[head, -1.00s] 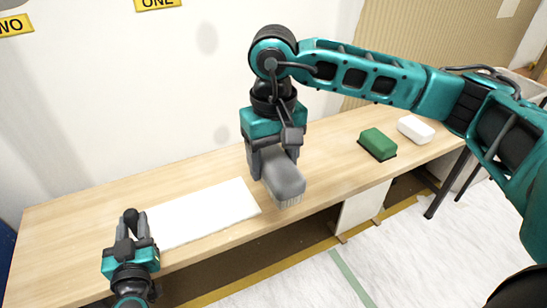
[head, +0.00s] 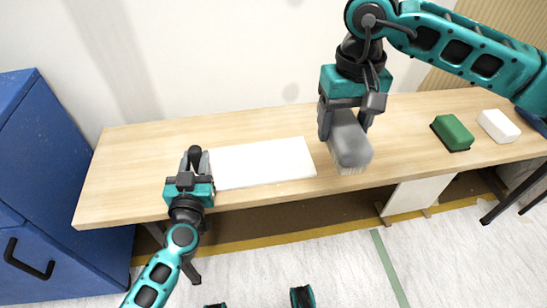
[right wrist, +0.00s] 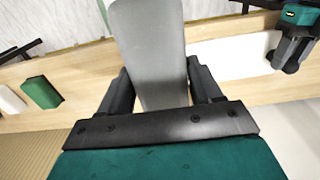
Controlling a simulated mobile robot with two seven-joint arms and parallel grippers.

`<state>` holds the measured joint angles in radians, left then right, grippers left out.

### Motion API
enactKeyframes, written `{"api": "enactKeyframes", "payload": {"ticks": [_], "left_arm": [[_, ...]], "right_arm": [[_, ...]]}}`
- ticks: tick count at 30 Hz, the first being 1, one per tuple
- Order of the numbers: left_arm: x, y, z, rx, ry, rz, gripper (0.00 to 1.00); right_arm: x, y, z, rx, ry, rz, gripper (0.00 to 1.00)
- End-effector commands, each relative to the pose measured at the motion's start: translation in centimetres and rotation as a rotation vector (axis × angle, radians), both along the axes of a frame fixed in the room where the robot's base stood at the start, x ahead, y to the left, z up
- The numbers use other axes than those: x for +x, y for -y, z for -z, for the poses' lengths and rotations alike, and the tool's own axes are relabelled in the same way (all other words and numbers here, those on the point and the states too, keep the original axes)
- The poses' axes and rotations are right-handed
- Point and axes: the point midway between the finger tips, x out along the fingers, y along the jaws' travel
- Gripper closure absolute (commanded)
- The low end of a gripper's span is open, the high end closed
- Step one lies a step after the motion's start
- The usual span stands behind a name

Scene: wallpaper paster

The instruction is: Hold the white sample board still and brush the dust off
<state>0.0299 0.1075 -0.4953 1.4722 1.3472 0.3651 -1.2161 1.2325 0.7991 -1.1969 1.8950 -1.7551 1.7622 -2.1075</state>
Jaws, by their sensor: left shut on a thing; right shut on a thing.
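The white sample board (head: 262,162) lies flat on the wooden table. My left gripper (head: 194,160) is at the board's left end, shut on that end. The board also shows in the right wrist view (right wrist: 226,57), with my left gripper (right wrist: 286,52) at its far end. My right gripper (head: 347,112) is shut on a grey brush (head: 350,145), whose pale bristles point down. The brush is held up to the right of the board, apart from it. In the right wrist view the grey brush (right wrist: 150,50) sits between the fingers. Dust on the board cannot be made out.
A green block (head: 453,132) and a white block (head: 498,126) stand at the right of the wooden table (head: 130,170). A blue cabinet (head: 60,180) stands at the left. The table between brush and green block is clear.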

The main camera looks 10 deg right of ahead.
Motion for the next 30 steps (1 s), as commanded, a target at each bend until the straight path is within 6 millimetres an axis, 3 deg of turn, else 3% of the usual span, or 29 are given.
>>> {"api": "enactKeyframes", "payload": {"ticks": [8, 14, 21, 30], "left_arm": [[-0.1, 0.0, 0.4, 0.002, -0.008, 0.001, 1.00], [-0.2, 0.0, 0.4, 0.002, -0.009, 0.002, 1.00], [-0.2, 0.0, 0.5, 0.002, -0.010, 0.002, 1.00], [-0.2, 0.0, 0.5, 0.003, -0.011, 0.002, 1.00]], "right_arm": [[1.0, -1.0, 0.3, 0.008, 0.000, 0.010, 0.68], [4.7, -4.9, 1.7, 0.028, -0.005, 0.052, 0.68], [8.9, -11.2, 3.9, 0.027, -0.006, 0.111, 0.68], [10.9, -15.8, 5.6, 0.004, 0.000, 0.154, 0.68]]}}
